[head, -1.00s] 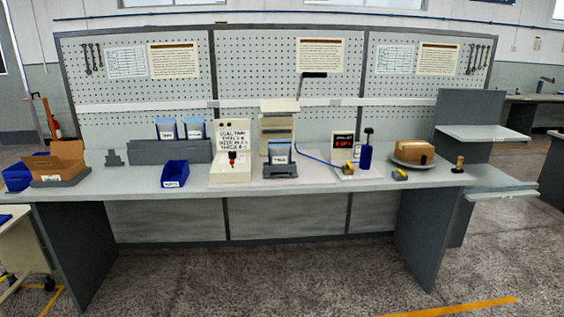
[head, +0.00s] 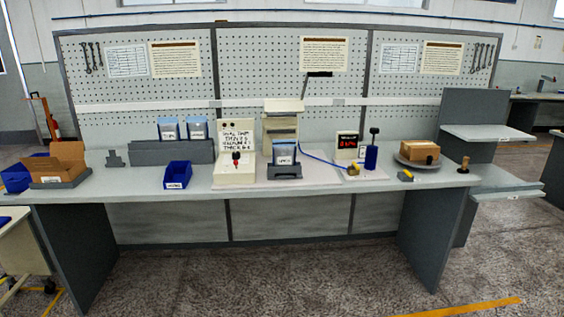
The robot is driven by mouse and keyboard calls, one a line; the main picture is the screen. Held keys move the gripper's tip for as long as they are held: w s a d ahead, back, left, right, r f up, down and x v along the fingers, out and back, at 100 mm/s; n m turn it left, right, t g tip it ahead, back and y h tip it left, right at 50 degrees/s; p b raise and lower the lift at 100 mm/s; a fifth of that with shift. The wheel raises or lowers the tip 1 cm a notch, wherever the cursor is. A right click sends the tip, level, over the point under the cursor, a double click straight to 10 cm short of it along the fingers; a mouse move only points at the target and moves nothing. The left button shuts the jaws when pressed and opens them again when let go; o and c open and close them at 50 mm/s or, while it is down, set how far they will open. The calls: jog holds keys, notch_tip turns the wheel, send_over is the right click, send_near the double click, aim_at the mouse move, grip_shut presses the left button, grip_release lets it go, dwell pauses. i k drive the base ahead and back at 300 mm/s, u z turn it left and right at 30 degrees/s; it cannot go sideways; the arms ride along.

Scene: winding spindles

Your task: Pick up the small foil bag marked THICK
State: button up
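Two small foil bags, blue-grey with white labels, stand side by side in a grey rack (head: 172,152) at the back left of the bench. They are the left bag (head: 168,130) and the right bag (head: 197,129). A third similar bag (head: 284,151) stands upright in a dark grey holder (head: 285,172) at the middle of the bench, in front of a beige machine. The print on the bag labels is too small to read surely, so I cannot tell which is marked THICK. My gripper is not in view.
A cream control box (head: 236,171) with a lettered sign stands left of the holder. A blue bin (head: 178,174) and an open cardboard box (head: 62,161) are further left. A small red display (head: 347,145), blue cylinder (head: 371,157) and brown package (head: 424,150) are right. Floor in front is clear.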

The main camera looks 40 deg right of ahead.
aim_at(284, 152)
jog(key=z, duration=0.1)
jog(key=i, duration=1)
jog(key=u, duration=0.1)
